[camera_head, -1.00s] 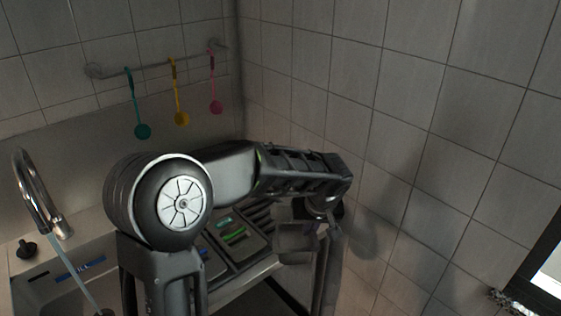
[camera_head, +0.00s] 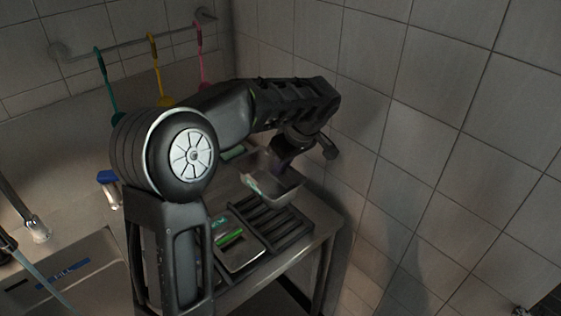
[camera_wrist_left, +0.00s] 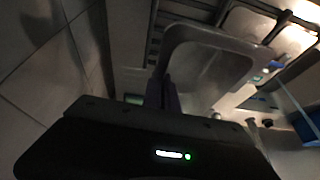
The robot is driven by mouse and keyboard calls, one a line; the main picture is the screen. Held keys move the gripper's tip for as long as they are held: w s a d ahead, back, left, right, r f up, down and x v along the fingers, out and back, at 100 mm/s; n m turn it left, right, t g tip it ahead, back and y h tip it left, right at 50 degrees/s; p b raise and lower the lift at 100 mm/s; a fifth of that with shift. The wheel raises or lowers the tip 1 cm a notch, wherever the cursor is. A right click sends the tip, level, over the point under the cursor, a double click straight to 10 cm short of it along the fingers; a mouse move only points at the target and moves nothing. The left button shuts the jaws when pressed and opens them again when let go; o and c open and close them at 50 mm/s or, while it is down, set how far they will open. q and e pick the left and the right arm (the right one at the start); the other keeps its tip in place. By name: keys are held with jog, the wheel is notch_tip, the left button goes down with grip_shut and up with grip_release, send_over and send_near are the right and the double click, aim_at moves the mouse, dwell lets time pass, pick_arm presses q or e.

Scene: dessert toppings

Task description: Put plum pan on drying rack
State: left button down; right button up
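The plum pan (camera_head: 280,188) is a grey, roughly rectangular pan with a dull purple part at the gripper. It hangs from my left gripper (camera_head: 285,160), tilted, above the back part of the drying rack. In the left wrist view the pan (camera_wrist_left: 205,75) is just beyond the left gripper (camera_wrist_left: 163,95), which appears shut on its purple part; the fingertips are dark and hard to make out. The drying rack (camera_head: 272,222) has dark slats and lies on the metal counter, partly behind my left arm. My right gripper is not in view.
Grey trays (camera_head: 240,256) with green pieces lie left of the slats. A sink (camera_head: 75,272) with a running faucet (camera_head: 25,220) is at the left. A tiled wall (camera_head: 420,140) stands close on the right. Coloured utensils (camera_head: 155,70) hang at the back.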

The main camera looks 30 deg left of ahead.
pick_arm(q)
notch_tip(320, 180, down, 8)
jog(key=b, duration=0.4)
jog(key=shift+a+b, duration=0.1)
jog(key=shift+b, duration=0.25)
jog(key=shift+f+b, duration=1.3)
jog(key=shift+b, duration=0.05)
jog(key=c, duration=1.6)
grip_release()
jog(key=shift+r, duration=0.1)
jog(key=v, duration=0.7)
jog(key=shift+w+r+b, duration=0.1)
jog(key=shift+r+b, duration=0.25)
jog(key=shift+b, duration=0.05)
jog(key=shift+d+f, duration=0.1)
jog(key=shift+d, duration=0.15)
